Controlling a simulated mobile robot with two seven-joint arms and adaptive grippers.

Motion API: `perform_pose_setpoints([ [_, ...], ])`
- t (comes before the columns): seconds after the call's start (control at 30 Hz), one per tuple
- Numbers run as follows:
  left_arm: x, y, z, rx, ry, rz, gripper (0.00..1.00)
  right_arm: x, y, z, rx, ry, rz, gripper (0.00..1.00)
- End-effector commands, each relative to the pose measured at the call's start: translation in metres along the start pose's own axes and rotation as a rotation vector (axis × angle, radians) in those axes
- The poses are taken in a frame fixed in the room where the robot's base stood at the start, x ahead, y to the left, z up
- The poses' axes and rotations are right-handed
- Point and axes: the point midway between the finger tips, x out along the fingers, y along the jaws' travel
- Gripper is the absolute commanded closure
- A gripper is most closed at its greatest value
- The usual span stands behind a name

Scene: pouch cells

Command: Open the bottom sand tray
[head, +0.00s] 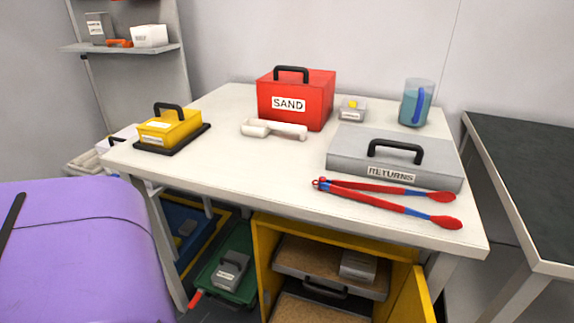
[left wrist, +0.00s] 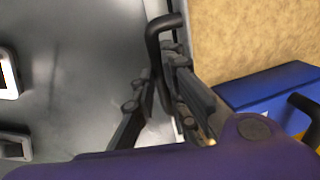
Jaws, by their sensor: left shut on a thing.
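A yellow cabinet (head: 261,262) stands under the table with its front open. In it are an upper sand tray with a black handle (head: 325,290), nothing gripping it, and a bottom sand tray (head: 300,308), cut off by the frame's lower edge. Sand in the bottom tray shows below the upper tray's front. In the left wrist view my left gripper (left wrist: 163,78) is shut on a black handle (left wrist: 152,45) beside a grey rim and a sand surface (left wrist: 250,40). It appears to be the bottom tray's handle. My right gripper is in neither view.
A yellow door (head: 412,292) stands open at the cabinet's right. Left of the cabinet are a green crate (head: 243,245) and a blue one (head: 187,222). The white table (head: 220,170) above carries a red sand box (head: 318,100), a grey returns case (head: 345,150) and red tongs (head: 360,198).

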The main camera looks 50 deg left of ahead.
Motion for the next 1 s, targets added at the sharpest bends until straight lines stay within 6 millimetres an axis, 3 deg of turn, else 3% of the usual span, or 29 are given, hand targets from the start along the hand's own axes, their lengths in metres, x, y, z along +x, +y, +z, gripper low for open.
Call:
perform_pose_setpoints([
  [0.03,0.001,0.003,0.002,0.000,-0.004,0.005,1.00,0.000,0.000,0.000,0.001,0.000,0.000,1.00],
  [0.07,0.001,0.003,0.002,0.000,-0.004,0.005,0.85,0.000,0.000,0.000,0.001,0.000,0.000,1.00],
  [0.1,0.001,0.003,0.002,0.000,-0.004,0.005,0.80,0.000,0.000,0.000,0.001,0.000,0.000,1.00],
  [0.2,0.001,0.002,0.002,0.000,-0.003,0.004,0.70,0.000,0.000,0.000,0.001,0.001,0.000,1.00],
  [0.67,-0.009,0.000,0.001,0.000,-0.001,0.000,0.70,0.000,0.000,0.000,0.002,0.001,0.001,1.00],
  [1.0,-0.066,0.001,0.001,-0.001,0.001,0.000,0.70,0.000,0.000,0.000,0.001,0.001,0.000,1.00],
])
